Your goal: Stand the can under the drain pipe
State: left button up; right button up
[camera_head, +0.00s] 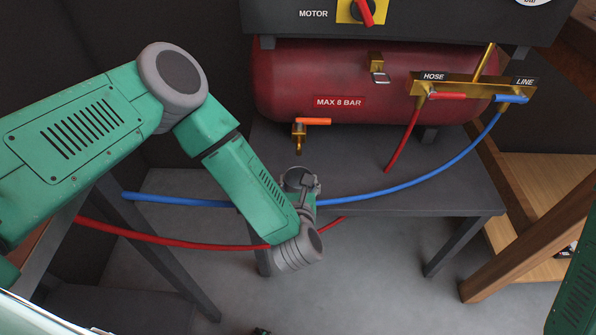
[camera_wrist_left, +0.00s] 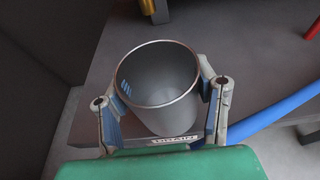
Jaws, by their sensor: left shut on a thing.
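The can (camera_wrist_left: 158,85) is a grey metal cup, open at the top and empty inside, in the left wrist view. My left gripper (camera_wrist_left: 164,88) is shut on it, one finger on each side. In the head view the can (camera_head: 295,176) is partly hidden by my left gripper (camera_head: 301,186), over the front edge of the shelf. The brass drain pipe (camera_head: 299,141), with an orange handle, hangs below the red tank, a little above and behind the can in the picture. Whether the can touches the shelf cannot be told.
The grey shelf (camera_head: 400,196) is clear under the tank (camera_head: 350,75). A blue hose (camera_head: 400,189) crosses the shelf and passes behind my left arm. A red hose (camera_head: 170,239) runs lower at the left. A DRAIN label (camera_wrist_left: 172,141) is on the shelf edge.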

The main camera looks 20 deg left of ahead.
aim_at(299, 171)
pick_arm(q)
jog(key=w, duration=0.2)
jog(key=shift+w+a, duration=0.25)
jog(key=shift+w, duration=0.15)
jog(key=shift+w+a+b, duration=0.25)
jog(key=shift+w+b, duration=0.05)
jog(key=shift+w, duration=0.35)
jog(key=shift+w+a+b, duration=0.25)
jog(key=shift+w+b, duration=0.05)
jog(key=shift+w, duration=0.3)
jog(key=shift+w+a+f+b, duration=0.1)
jog(key=shift+w+f+b, duration=0.1)
jog(key=shift+f, duration=0.25)
jog(key=shift+w+a+f+b, duration=0.1)
jog(key=shift+w+f+b, duration=0.1)
jog(key=shift+f, duration=0.2)
jog(key=shift+d, duration=0.1)
jog(key=o, duration=1.3)
